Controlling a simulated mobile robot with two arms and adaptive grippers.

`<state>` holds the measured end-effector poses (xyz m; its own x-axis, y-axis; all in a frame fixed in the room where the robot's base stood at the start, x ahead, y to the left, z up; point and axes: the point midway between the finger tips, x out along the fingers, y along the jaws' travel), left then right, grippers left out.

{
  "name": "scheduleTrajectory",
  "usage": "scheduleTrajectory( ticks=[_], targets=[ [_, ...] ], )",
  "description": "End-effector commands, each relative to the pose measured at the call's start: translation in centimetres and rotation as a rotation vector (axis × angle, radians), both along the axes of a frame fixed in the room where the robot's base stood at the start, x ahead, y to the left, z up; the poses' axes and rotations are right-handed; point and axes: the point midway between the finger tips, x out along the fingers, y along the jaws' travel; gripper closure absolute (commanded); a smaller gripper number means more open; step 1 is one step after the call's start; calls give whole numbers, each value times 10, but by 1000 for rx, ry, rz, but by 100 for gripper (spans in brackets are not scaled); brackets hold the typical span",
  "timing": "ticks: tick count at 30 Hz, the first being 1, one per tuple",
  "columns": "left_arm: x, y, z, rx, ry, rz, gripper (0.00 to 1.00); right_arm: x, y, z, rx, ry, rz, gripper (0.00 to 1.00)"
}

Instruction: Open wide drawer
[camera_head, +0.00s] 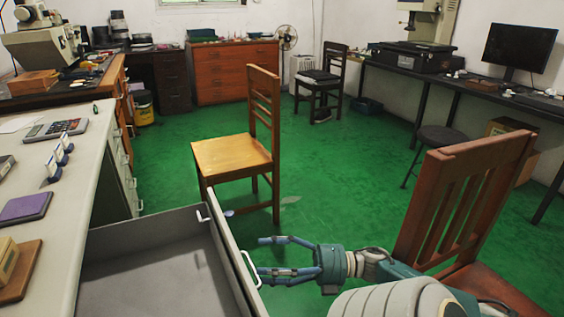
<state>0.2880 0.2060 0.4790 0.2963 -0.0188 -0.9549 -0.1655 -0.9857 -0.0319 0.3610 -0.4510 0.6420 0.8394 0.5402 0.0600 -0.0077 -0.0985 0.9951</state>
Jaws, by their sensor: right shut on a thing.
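The wide grey drawer (150,262) stands pulled out from the pale cabinet on the left, and its inside looks empty. Its front panel (228,250) faces right and carries a white bar handle (251,268) and a smaller white one at its far end (202,213). My right gripper (263,256) comes in from the right at the drawer front. It is shut on the nearer handle, with its lower finger at the bar and its upper finger reaching beside the panel. My left gripper is not in view.
A yellow wooden chair (232,157) stands just beyond the drawer. A brown chair (466,190) stands close to my right arm. The cabinet top (72,165) holds a calculator (54,130) and small items. Green floor is clear between the chairs.

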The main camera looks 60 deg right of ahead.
Motion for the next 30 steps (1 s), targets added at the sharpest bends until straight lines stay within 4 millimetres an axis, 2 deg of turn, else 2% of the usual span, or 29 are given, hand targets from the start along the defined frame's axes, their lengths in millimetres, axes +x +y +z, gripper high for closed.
scheduleTrajectory(
  ticks=[1,2,4,15,30],
  targets=[
    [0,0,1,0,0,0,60,-5,-10,11,14,-23,-14,44],
    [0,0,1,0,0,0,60,-6,-11,11,14,-23,-15,44],
    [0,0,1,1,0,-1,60,-11,-14,9,13,-21,-15,65],
    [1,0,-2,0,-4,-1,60,-29,-25,1,14,-13,-19,65],
    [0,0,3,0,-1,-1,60,-29,-26,0,13,-12,-19,65]
  ],
)
